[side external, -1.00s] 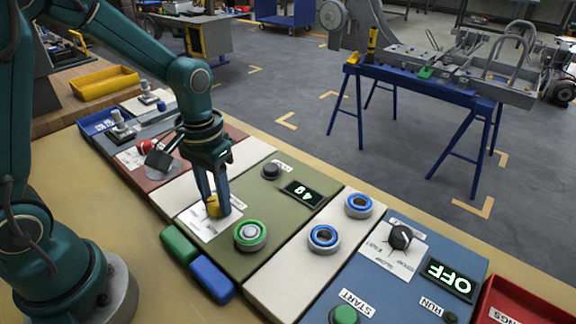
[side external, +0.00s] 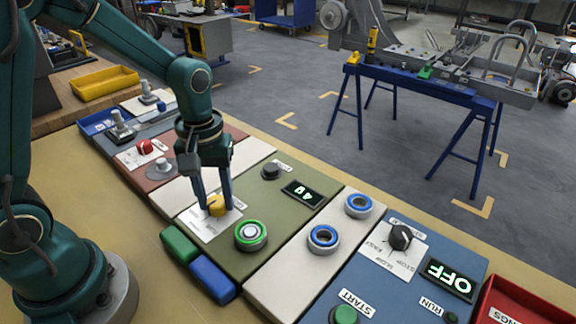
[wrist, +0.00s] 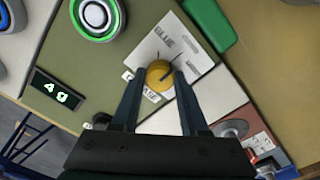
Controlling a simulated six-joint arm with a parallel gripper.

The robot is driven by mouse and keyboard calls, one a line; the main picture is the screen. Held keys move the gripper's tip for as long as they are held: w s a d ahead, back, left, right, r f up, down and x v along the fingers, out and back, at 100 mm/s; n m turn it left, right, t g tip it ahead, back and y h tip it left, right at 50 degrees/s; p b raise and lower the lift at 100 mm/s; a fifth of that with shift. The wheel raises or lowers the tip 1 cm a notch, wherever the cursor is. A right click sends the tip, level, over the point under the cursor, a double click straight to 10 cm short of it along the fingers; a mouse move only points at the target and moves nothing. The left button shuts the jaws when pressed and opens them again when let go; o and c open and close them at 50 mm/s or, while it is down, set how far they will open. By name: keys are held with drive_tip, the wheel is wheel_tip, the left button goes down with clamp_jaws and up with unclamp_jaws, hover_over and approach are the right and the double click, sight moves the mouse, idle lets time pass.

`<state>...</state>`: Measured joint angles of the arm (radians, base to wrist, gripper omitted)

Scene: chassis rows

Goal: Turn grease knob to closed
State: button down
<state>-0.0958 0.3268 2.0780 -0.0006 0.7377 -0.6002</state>
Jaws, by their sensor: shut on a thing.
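The yellow-orange knob (side external: 215,210) sits on a white label plate (side external: 199,226) on the olive panel. In the wrist view the knob (wrist: 157,74) shows between my fingertips, with a dark mark on its right side. My gripper (side external: 217,206) points down, shut on the knob with one finger on each side; it also shows in the wrist view (wrist: 158,80).
A green-ringed button (side external: 251,236), a dark knob (side external: 271,171) and a display reading about 48 or 4g (side external: 303,194) share the olive panel. Green (side external: 179,244) and blue (side external: 212,278) blocks lie at its front edge. Blue-ringed parts (side external: 324,238) stand on the pale panel to the right.

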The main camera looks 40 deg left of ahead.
sight(216, 200)
idle(0.3)
drive_tip(key=shift+c, duration=2.1)
unclamp_jaws()
drive_tip(key=shift+r, duration=2.6)
